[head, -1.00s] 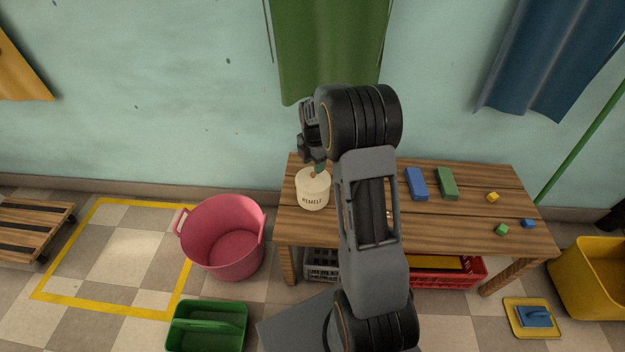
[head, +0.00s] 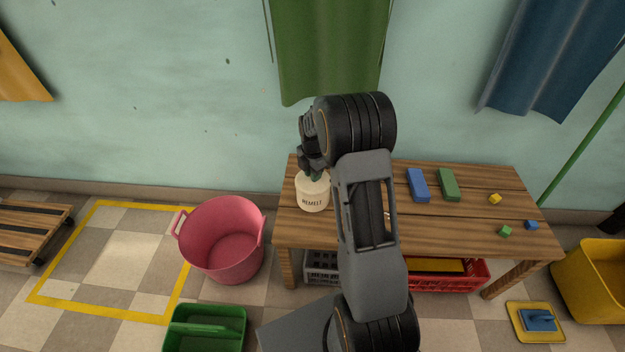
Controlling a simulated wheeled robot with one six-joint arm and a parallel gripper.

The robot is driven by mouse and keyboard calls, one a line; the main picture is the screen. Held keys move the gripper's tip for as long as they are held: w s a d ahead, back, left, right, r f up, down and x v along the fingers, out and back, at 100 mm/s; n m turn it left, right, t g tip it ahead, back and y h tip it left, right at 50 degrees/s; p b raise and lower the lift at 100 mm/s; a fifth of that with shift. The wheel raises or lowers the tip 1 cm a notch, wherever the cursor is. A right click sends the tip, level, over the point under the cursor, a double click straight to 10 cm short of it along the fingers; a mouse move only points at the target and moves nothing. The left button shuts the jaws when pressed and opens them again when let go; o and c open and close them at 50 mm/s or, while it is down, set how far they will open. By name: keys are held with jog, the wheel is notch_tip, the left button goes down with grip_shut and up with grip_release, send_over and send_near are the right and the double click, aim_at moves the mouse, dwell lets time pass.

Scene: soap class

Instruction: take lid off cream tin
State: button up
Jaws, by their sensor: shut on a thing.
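The cream tin (head: 312,195), marked "REMELT", stands upright at the left end of the wooden table (head: 463,227). My gripper (head: 313,174) is at the top of the tin, pointing down. It is shut on the lid's knob, which is mostly hidden by the fingers. The lid appears to sit on the tin; I see no gap between them. My arm covers the middle of the table and what lies behind it.
A blue block (head: 418,185), a green block (head: 448,184) and small cubes lie on the table's right half. A pink tub (head: 222,240) and a green caddy (head: 205,330) stand on the floor at left. A red crate (head: 450,274) is under the table.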

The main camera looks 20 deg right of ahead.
grip_shut()
